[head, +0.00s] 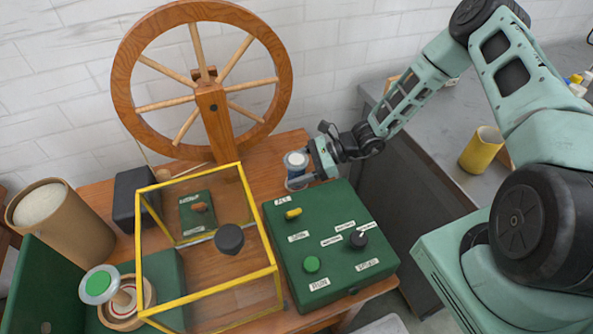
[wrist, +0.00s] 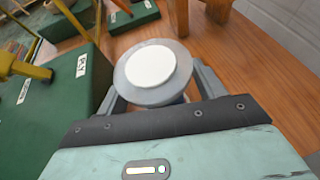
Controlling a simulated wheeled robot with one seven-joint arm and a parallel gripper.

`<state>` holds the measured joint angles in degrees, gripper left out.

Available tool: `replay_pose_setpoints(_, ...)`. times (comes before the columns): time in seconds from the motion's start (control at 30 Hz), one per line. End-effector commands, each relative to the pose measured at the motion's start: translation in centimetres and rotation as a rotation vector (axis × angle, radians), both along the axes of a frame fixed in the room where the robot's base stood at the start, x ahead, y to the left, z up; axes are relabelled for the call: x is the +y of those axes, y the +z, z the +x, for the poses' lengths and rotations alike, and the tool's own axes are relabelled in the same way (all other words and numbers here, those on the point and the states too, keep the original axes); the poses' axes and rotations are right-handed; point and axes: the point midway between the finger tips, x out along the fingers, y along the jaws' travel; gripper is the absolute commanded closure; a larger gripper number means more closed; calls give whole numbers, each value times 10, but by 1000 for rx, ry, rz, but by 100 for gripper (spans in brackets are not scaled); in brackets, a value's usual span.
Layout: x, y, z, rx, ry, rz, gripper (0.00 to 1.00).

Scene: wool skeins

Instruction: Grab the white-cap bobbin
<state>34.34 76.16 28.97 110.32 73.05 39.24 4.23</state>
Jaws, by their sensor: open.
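The white-cap bobbin (head: 295,160) stands upright on the wooden table behind the green control box, with a grey flange around its white top and a blue body below. In the wrist view its white cap (wrist: 151,67) fills the middle, between the two fingers. My gripper (head: 304,180) reaches in from the right at the bobbin, with its fingers on either side of it. The gripper (wrist: 158,88) is open. The flange hides most of the bobbin's body and much of the fingers in the wrist view, so contact cannot be told.
The green control box (head: 335,205) with knobs lies just in front. A yellow-framed clear guard (head: 190,303) stands to the left, and a large wooden spinning wheel (head: 213,110) behind. A green-cap bobbin (head: 99,285) is at the lower left. A yellow cup (head: 480,152) stands on the grey counter.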

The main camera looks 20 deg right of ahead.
Motion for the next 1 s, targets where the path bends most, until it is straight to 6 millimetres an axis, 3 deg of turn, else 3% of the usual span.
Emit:
replay_pose_setpoints(0.1, 0, 0, 0, 0, 0, 0, 34)
replay_pose_setpoints(0.27, 0, 0, 0, 0, 0, 0, 79)
replay_pose_setpoints(0.67, 0, 9, 0, -2, 1, 1, 80)
replay_pose_setpoints(1.0, -1, 72, 0, -3, 1, -1, 80)
